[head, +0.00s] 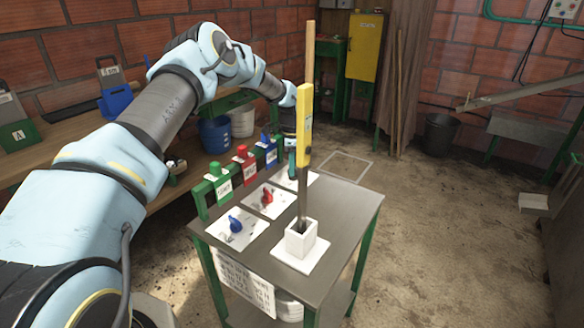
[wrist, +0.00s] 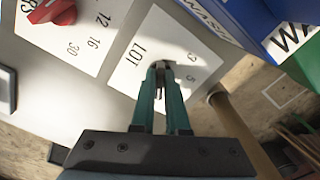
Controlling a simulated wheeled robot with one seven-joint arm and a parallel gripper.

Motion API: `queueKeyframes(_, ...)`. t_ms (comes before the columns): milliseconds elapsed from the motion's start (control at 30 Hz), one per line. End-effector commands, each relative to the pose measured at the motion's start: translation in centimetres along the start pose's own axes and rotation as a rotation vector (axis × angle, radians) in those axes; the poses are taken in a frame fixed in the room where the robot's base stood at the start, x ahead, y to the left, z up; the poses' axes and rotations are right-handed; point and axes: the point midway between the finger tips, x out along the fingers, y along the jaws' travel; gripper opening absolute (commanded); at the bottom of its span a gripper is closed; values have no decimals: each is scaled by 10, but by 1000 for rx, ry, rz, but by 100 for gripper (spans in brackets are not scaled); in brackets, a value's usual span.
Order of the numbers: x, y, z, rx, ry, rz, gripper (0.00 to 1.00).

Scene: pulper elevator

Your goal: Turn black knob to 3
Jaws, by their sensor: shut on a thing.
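The white LOT panel (wrist: 128,75) shows in the wrist view, with the numbers 3 and 5 printed right of its middle. My gripper (wrist: 160,82) reaches down onto it, its teal fingers shut on the black knob (wrist: 160,78). Only a small dark part of the knob shows between the fingertips, so I cannot tell which number it points to. In the head view my gripper (head: 291,162) is over the far panel (head: 305,178) on the cart, partly behind a yellow-handled tool; the knob is hidden there.
The yellow-handled tool (head: 304,125) stands upright in a white holder (head: 301,242) at the cart's front. Nearer panels carry a red knob (head: 267,196) and a blue knob (head: 235,224). Green, red and blue labelled blocks line the cart's left edge. Open floor lies to the right.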

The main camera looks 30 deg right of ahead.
Motion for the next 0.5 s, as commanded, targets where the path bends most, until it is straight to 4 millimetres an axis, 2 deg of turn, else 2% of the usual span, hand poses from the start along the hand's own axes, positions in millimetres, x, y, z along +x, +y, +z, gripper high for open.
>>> queueKeyframes(267,0,0,0,-26,0,-1,0)
queueKeyframes(500,2,0,0,-146,-2,-1,0)
